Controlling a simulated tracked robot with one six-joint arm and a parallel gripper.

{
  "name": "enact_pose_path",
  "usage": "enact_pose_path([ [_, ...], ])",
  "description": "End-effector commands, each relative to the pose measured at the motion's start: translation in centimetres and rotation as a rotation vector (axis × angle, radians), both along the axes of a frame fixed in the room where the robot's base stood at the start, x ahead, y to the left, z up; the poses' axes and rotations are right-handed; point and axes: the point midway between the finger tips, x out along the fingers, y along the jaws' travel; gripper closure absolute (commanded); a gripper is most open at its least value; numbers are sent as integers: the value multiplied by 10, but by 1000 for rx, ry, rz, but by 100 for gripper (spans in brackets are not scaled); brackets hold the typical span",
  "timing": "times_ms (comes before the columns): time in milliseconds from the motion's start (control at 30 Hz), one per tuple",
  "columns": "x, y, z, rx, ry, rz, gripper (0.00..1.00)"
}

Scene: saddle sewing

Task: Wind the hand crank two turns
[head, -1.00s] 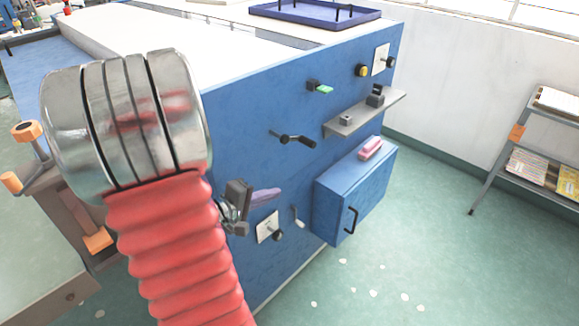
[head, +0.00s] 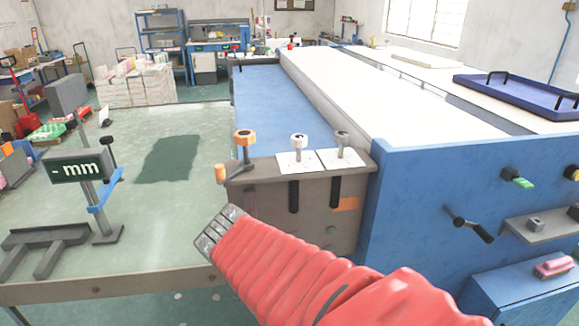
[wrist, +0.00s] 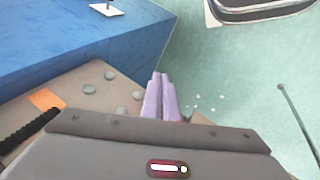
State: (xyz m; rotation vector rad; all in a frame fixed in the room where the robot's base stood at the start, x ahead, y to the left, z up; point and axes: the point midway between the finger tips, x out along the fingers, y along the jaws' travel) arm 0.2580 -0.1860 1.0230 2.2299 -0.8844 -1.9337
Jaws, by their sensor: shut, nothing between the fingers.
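Two crank-like parts show in the head view. One is an orange-knobbed crank (head: 240,155) on the corner of the brown box (head: 300,215), with its handle hanging at the left. The other is a black crank (head: 470,224) on the blue side panel (head: 410,190), its arm pointing down to the right. My gripper (wrist: 160,97) shows in the wrist view as two purple fingers pressed together, empty and pointing over the floor. Neither crank is visible in the wrist view.
Two levers (head: 299,142) on white plates stand beside the orange crank on the brown box. A green switch (head: 516,178), a grey shelf (head: 540,226) and a blue box (head: 530,290) are on the side panel. A post with a display (head: 78,168) stands left.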

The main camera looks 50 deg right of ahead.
Motion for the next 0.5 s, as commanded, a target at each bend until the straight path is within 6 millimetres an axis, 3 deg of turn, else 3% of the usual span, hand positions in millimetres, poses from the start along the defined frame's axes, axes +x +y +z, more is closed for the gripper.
enact_pose_path([
  [100,20,52,14,94,-100,127,100],
  [300,39,136,41,254,-250,341,100],
  [400,41,166,53,311,-304,419,100],
  [500,41,182,60,343,-333,460,100],
])
